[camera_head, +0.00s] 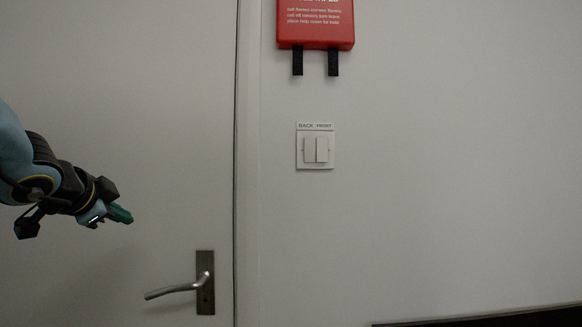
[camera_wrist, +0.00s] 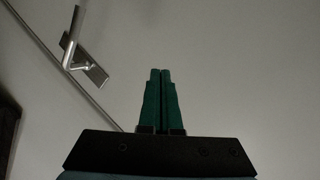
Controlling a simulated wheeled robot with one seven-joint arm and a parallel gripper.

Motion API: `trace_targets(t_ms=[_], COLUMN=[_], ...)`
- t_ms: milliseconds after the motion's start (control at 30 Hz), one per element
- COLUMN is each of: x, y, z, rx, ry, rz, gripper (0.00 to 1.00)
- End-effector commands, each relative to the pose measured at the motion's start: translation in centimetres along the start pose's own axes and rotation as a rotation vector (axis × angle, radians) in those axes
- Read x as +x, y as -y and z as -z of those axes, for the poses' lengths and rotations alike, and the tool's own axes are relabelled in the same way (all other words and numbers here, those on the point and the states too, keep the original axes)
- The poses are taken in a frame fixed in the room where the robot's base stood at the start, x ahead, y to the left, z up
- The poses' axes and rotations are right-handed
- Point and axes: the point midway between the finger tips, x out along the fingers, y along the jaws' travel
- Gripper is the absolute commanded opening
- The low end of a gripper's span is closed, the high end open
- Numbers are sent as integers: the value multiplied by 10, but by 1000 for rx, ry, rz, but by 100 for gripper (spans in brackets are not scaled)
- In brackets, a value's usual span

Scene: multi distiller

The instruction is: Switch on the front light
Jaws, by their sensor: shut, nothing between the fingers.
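A white double light switch (camera_head: 315,150) is on the wall to the right of the door frame in the head view. The label above it (camera_head: 315,126) reads BACK on the left and FRONT on the right. The right-hand rocker is the front switch (camera_head: 322,150). My gripper (camera_head: 122,215) is at the left in front of the door, well left of the switch and lower than it. Its green fingers (camera_wrist: 160,72) are together and empty in the wrist view. The switch is not in the wrist view.
A white door (camera_head: 120,70) has a metal lever handle (camera_head: 180,289) to the lower right of my gripper; the handle also shows in the wrist view (camera_wrist: 72,50). A red box with black straps (camera_head: 316,25) hangs above the switch. The wall right of the switch is bare.

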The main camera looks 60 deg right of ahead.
Motion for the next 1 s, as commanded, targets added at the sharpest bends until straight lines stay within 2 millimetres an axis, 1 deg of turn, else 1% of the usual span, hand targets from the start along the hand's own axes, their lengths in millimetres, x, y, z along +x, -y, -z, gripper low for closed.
trace_targets(t_ms=[33,67,100,133,167,200,267,300,400,433,500,633,733,1000], x=[1,-1,-4,-8,-12,-19,-32,-41,-64,-71,-84,-100,-104,-104], y=[-9,-12,-18,-23,-29,-36,-49,-57,-77,-82,-92,-102,-105,-105], z=[38,59,86,107,127,153,189,210,253,263,282,301,306,306], rx=[79,125,185,229,272,328,409,458,562,587,637,693,708,708], ry=[-92,-143,-210,-261,-311,-378,-473,-531,-656,-688,-749,-815,-832,-832], rz=[-5,-8,-11,-13,-14,-16,-18,-18,-19,-18,-18,-16,-15,-16], gripper=[0,0,0,0,0,0,0,0,0,0,0,0,0,0])
